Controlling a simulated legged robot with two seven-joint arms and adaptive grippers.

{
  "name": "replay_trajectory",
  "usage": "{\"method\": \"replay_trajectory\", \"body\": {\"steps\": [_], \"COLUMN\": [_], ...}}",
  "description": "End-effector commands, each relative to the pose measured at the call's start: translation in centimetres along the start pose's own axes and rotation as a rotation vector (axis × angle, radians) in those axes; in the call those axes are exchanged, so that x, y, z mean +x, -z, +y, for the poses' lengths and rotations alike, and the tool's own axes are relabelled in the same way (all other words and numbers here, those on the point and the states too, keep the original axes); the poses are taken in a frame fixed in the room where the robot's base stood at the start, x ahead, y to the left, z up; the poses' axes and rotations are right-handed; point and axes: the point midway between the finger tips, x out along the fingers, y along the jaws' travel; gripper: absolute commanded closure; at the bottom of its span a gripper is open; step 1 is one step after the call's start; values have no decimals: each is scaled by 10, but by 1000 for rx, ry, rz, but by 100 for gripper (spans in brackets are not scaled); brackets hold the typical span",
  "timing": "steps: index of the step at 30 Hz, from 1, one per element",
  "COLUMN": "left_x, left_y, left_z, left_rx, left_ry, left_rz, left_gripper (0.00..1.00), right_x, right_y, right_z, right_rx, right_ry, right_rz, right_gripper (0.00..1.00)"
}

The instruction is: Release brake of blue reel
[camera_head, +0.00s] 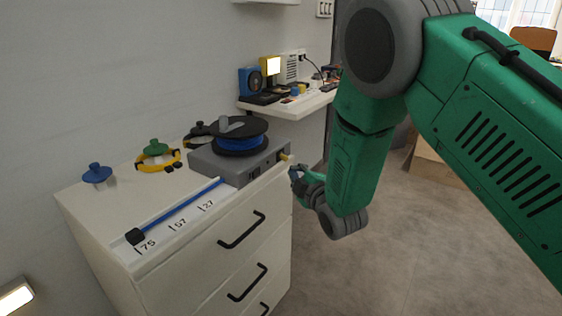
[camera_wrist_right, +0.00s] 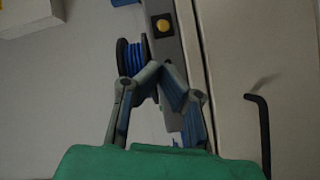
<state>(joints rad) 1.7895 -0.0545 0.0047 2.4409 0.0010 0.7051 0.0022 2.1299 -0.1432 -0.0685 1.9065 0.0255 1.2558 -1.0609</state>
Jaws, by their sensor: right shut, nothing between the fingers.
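The blue reel (camera_head: 240,144), blue line between black flanges, sits on a grey box (camera_head: 225,166) on top of the white drawer cabinet. A grey bar (camera_head: 226,124) lies over its top flange. A yellow knob (camera_head: 287,157) sticks out of the box's right end. In the right wrist view the reel (camera_wrist_right: 134,57) is partly behind a finger, and the yellow knob (camera_wrist_right: 162,26) shows on the box end, beyond the fingertips. My right gripper (camera_head: 296,178) is shut and empty, just off the cabinet's right side, below the knob and apart from it. My left gripper is not in view.
The cabinet (camera_head: 175,262) has black handles on its front. A blue strip (camera_head: 180,207) with a black end, a blue knob (camera_head: 97,173) and a yellow ring (camera_head: 158,160) lie on top. A wall shelf (camera_head: 290,107) with devices is behind.

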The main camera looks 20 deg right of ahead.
Motion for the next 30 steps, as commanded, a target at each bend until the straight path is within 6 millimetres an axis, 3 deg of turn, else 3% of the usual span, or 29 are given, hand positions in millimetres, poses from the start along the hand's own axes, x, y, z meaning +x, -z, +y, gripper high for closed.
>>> {"method": "replay_trajectory", "body": {"steps": [15,30], "left_x": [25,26], "left_y": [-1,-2], "left_z": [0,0], "left_rx": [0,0], "left_ry": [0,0], "left_rz": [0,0], "left_gripper": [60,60], "right_x": [83,93], "right_y": [-1,-1], "right_z": [-2,0], "right_rx": [1,1], "right_ry": [-1,1], "right_rz": [0,-1], "right_gripper": [100,100]}}
